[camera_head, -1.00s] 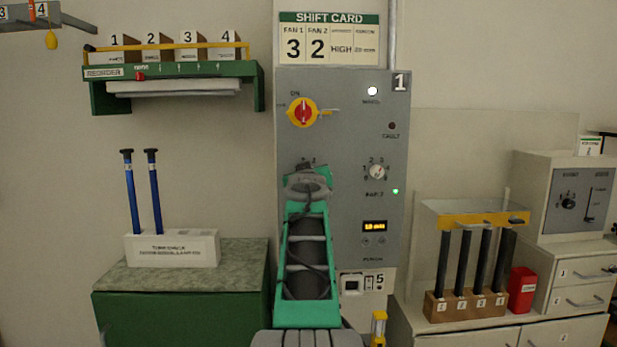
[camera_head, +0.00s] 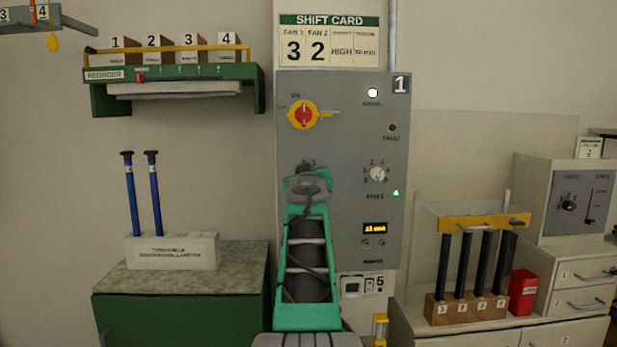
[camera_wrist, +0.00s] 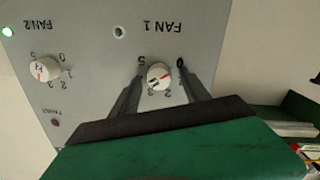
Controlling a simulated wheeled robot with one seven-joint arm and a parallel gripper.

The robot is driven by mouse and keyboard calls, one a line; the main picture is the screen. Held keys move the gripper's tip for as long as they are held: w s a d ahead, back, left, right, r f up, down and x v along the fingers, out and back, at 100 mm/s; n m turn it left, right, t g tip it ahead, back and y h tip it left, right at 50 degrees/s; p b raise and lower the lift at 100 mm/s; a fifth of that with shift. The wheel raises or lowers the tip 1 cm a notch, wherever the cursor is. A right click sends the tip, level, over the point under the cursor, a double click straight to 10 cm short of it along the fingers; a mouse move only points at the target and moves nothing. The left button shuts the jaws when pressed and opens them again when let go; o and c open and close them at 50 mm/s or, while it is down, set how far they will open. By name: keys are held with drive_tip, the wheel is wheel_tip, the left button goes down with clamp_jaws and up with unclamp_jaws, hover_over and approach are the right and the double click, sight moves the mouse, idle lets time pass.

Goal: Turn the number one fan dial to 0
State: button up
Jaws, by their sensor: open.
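The grey control panel (camera_head: 340,235) stands upright on the wall. The FAN 1 dial (camera_wrist: 158,76) is a small round white knob with a red mark, shown upside down in the wrist view. The red mark seems to point towards the lower left, near the 3; its exact setting is too small to tell. My gripper (camera_wrist: 161,80) is open, with one dark finger on each side of this dial. I cannot tell whether the fingers touch it. In the head view my arm hides the dial. The FAN 2 dial (camera_head: 377,173) is to its right there.
A red-and-yellow switch (camera_head: 303,114) sits above on the panel. The shift card (camera_head: 330,40) above reads FAN 1 3, FAN 2 2. A green shelf (camera_head: 175,72) and a green-sided bench (camera_head: 180,310) are at left. A rod rack (camera_head: 465,308) stands at right.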

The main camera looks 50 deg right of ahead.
drive_tip(key=b+v, duration=0.1)
drive_tip(key=v, duration=0.6)
drive_tip(key=shift+s+a, duration=0.25)
drive_tip(key=shift+a, duration=0.05)
